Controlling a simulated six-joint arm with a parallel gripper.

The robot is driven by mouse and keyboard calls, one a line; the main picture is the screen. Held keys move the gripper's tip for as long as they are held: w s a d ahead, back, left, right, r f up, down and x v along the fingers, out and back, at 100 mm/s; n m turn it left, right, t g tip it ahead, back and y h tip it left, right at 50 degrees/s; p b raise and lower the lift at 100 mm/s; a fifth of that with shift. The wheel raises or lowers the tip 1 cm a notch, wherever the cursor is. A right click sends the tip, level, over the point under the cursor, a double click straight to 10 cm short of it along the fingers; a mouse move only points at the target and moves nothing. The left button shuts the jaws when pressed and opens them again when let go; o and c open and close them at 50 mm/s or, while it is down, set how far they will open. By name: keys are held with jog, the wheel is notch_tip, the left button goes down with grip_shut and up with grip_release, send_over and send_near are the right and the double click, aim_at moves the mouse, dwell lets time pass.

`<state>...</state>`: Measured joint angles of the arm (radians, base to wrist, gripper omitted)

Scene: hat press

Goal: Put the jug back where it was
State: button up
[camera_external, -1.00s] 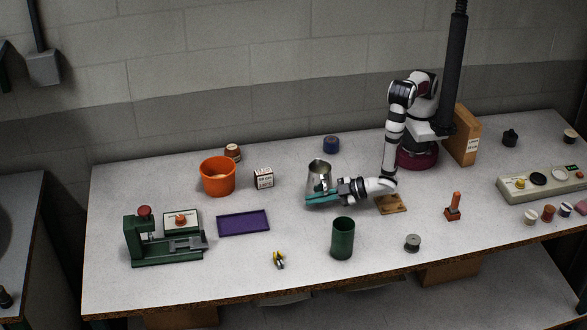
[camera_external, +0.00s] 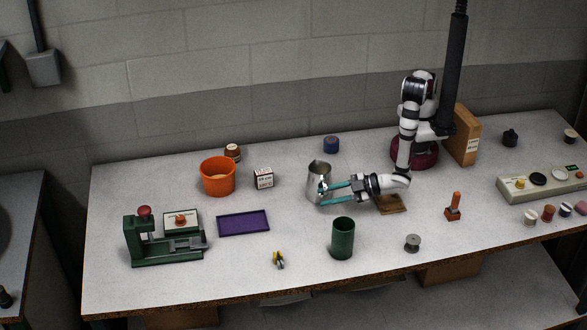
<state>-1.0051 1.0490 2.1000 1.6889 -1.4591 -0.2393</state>
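The jug (camera_external: 319,171), a metal grey vessel, stands upright on the bench near the middle. Its handle side faces my gripper. My gripper (camera_external: 326,194) has teal fingers and reaches in from the right, low over the bench. The fingers are spread apart, with their tips close to the jug's handle. I cannot tell whether they touch it. A small wooden board (camera_external: 394,207) lies under my wrist, partly hidden by it.
A green cylinder (camera_external: 343,240) stands in front of the jug. An orange bucket (camera_external: 217,178), a small white box (camera_external: 264,179) and a purple tray (camera_external: 243,223) are to the left. A green press (camera_external: 142,250) stands far left. A blue pot (camera_external: 331,145) is behind.

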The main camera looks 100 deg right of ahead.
jog(key=v, duration=0.8)
jog(key=w+r+m+g+y, duration=0.3)
jog(key=r+m+g+y, duration=0.35)
jog(key=r+g, duration=0.2)
jog(key=s+d+r+m+g, duration=0.2)
jog(key=s+d+r, duration=0.2)
jog(key=s+d, duration=0.5)
jog(key=s+d+r+m+g+h, duration=0.1)
jog(key=s+d+r+g, duration=0.2)
jog(key=s+d, duration=0.6)
jog(key=shift+s+d+r+m, duration=0.25)
jog(key=shift+s+r+m, duration=0.15)
jog(key=shift+s, duration=0.4)
